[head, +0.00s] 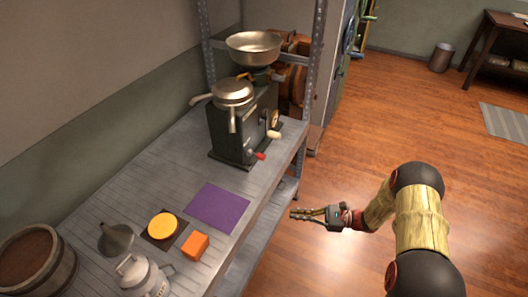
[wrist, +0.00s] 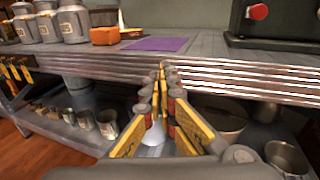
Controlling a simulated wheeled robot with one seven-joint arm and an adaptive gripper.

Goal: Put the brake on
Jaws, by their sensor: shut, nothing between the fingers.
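A dark machine (head: 240,128) with a metal bowl and spouts on top stands on the metal shelf (head: 165,165). A small red knob (head: 260,156) sticks out low on its front, and a pale crank handle (head: 273,135) sits above it. I cannot tell for sure which part is the brake. The red knob also shows in the wrist view (wrist: 258,11), at the upper right. My gripper (head: 294,214) is shut and empty. It is in front of the shelf's edge, apart from the machine and to the lower right of the knob.
A purple mat (head: 218,207), an orange block (head: 195,247), a yellow disc (head: 163,226), a funnel (head: 115,238), a milk can (head: 143,277) and a wooden barrel (head: 36,262) are on the shelf. Metal cups and bowls (wrist: 287,158) fill the lower shelf.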

